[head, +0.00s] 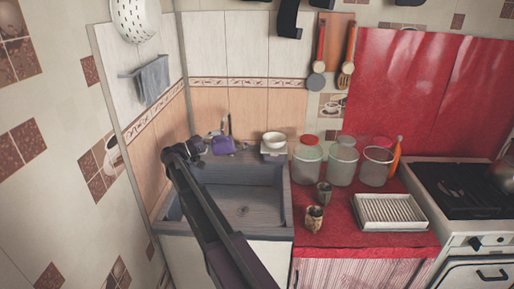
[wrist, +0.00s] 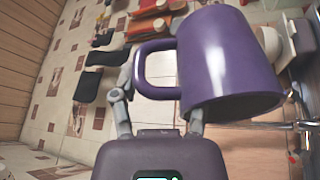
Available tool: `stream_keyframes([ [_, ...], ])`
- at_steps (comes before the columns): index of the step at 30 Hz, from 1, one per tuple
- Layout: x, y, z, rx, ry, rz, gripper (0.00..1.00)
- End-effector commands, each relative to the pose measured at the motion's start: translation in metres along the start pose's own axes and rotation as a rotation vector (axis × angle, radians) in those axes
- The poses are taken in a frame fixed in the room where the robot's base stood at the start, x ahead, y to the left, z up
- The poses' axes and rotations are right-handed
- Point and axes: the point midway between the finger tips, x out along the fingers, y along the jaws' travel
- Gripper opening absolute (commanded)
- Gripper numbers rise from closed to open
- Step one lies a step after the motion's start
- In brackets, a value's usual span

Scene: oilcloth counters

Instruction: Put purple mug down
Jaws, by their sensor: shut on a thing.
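The purple mug (wrist: 228,65) is large in the wrist view, with its handle on the left, close to my gripper (wrist: 158,88). My gripper is shut on the mug, apparently around its handle side; the exact contact is partly hidden. I cannot tell whether the mug touches any surface.
The grey sink (head: 240,207) lies below my arm. A white bowl (head: 274,138) stands at its back right. The red counter (head: 340,236) carries several jars, two small cups (head: 314,218), (head: 324,194) and a white dish rack (head: 390,211). A stove (head: 465,200) is at right.

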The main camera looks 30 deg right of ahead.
Motion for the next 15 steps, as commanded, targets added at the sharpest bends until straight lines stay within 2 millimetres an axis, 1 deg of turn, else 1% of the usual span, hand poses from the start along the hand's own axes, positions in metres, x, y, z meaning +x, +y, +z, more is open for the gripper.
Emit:
stream_keyframes([
  [1,0.002,0.006,-0.002,0.0,0.0,0.001,0.0],
  [5,0.005,0.019,-0.005,0.0,0.0,0.001,0.0],
  [8,0.008,0.032,-0.009,0.0,0.0,0.001,0.0],
  [15,0.018,0.069,-0.019,0.0,0.0,0.001,0.0],
])
